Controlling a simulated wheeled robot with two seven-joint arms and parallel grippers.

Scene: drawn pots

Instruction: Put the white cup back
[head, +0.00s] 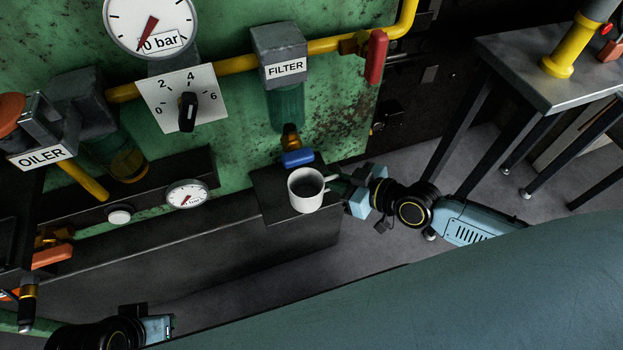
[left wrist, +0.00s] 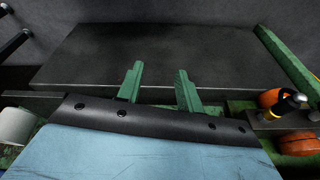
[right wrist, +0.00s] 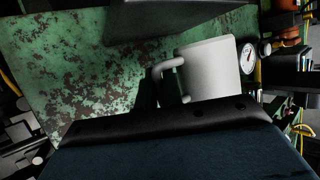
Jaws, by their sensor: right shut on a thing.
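The white cup (head: 306,192) is upright at the black ledge below the filter. Its front edge overlaps the ledge's (head: 268,188) front, and I cannot tell whether its base touches. My right gripper (head: 338,189) reaches in from the right and is shut on the cup at its handle side. In the right wrist view the cup (right wrist: 208,68) and its curved handle show just beyond the gripper, whose fingers are mostly in shadow. My left gripper (left wrist: 160,83) is open and empty, its two green fingers apart over a dark surface.
A small gauge (head: 187,195) is on the left. A red-handled valve (head: 376,57) is above right. A metal table (head: 550,70) stands at the far right, with open floor before it.

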